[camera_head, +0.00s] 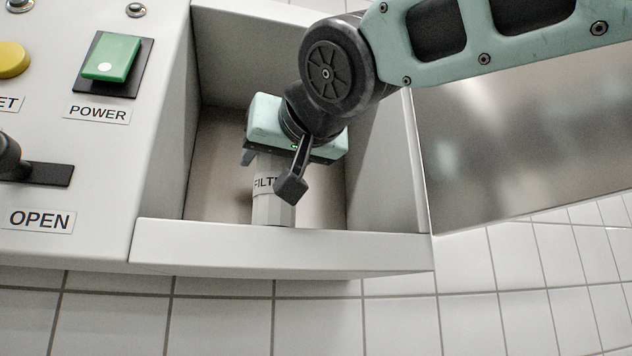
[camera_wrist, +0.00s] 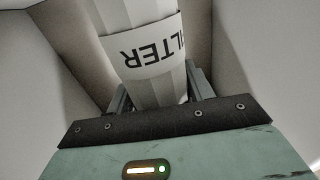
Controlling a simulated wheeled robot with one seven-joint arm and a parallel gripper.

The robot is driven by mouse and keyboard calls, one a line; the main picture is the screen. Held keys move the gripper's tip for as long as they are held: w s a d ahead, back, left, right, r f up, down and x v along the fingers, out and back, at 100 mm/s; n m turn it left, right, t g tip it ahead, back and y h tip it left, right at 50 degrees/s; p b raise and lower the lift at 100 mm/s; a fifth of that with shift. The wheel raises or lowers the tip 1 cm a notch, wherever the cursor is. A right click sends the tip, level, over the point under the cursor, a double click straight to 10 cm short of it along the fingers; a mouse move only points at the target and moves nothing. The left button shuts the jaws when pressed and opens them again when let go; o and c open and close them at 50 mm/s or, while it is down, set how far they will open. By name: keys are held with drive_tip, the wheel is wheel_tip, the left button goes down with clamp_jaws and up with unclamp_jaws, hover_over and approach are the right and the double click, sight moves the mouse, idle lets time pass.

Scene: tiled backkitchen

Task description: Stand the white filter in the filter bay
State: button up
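The white filter (camera_head: 272,208), a faceted cylinder with a "FILTER" label, is upright inside the open filter bay (camera_head: 215,180). Its foot is hidden behind the bay's front lip, so I cannot tell whether it touches the floor. My gripper (camera_head: 262,160) reaches into the bay, with its body over the filter's upper part. In the wrist view, the filter (camera_wrist: 155,90) runs between the two fingers of my gripper (camera_wrist: 160,95), which lie close against its sides. The gripper looks shut on it. The wrist hides the filter's top in the head view.
The bay has side walls and a raised front lip (camera_head: 285,252). A metal panel (camera_head: 520,130) stands to the right. The left panel carries a green POWER switch (camera_head: 111,57), a yellow button (camera_head: 12,60) and a black lever (camera_head: 40,172) above an OPEN label.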

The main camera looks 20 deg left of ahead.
drive_tip(key=shift+o, duration=1.4)
drive_tip(key=b+v, duration=0.7)
drive_tip(key=v, duration=0.5)
drive_tip(key=shift+r, duration=0.2)
